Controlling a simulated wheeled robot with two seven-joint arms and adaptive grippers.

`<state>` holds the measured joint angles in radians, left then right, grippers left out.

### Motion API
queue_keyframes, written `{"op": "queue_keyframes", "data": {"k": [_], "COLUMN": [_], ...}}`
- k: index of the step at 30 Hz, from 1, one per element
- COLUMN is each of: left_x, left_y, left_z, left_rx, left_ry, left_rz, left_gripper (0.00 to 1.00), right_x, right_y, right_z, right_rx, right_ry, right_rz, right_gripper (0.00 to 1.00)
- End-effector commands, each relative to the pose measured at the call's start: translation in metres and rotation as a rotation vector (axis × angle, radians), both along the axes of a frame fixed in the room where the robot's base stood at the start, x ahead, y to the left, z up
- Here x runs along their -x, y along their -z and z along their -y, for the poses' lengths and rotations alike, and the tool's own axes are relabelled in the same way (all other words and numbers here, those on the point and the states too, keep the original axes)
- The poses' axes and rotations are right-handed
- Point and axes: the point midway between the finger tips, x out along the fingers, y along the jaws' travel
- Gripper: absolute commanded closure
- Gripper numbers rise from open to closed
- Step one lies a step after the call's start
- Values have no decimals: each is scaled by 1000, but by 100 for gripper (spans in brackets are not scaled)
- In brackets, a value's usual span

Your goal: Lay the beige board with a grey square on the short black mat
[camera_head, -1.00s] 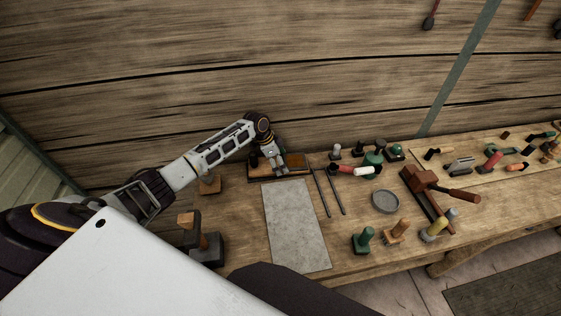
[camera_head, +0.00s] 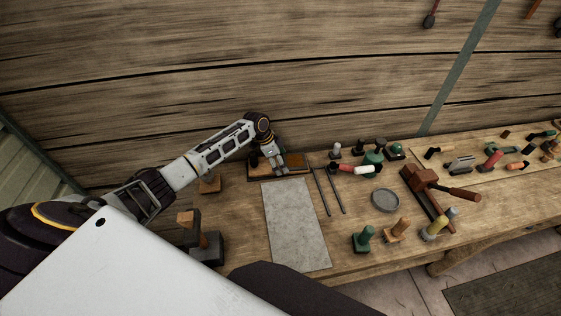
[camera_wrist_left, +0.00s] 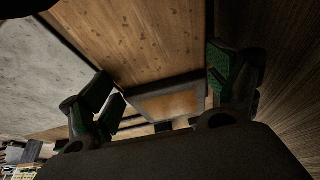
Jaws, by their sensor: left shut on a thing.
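My left gripper (camera_head: 281,168) is at the back of the bench, pointing down over a low brown, dark-edged piece (camera_head: 297,162). In the left wrist view its two green-padded fingers (camera_wrist_left: 168,98) stand apart on either side of a dark-edged piece with a brown panel (camera_wrist_left: 172,104), and are shut on it. The fingers partly hide this piece. A large grey rectangle (camera_head: 295,225) lies flat in front of the gripper. I cannot clearly make out a beige board with a grey square, or a short black mat. My right gripper is not in view.
Two thin rods (camera_head: 321,192) lie right of the grey rectangle. A dark block with a wooden handle (camera_head: 205,245) stands at left. The plank wall rises close behind the gripper.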

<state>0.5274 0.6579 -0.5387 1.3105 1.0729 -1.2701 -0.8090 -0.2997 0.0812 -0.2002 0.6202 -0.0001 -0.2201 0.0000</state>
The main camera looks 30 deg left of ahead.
Motion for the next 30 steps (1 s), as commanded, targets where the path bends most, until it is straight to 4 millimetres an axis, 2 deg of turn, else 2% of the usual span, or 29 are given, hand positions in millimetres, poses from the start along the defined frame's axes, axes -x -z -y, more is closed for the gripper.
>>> {"op": "queue_keyframes", "data": {"k": [12, 13, 15, 30], "left_x": [-1, -1, -1, 0], "left_y": [3, 3, 3, 4], "left_z": [0, 0, 0, 0], "left_rx": [0, 0, 0, -1], "left_ry": [0, 0, 0, 0], "left_rz": [1, 1, 1, -1], "left_gripper": [46, 7, 0, 0], "right_x": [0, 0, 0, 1], "right_y": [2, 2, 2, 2], "right_z": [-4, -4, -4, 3], "right_rx": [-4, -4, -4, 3], "right_ry": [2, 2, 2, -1], "right_rz": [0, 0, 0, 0], "right_gripper": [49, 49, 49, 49]}}
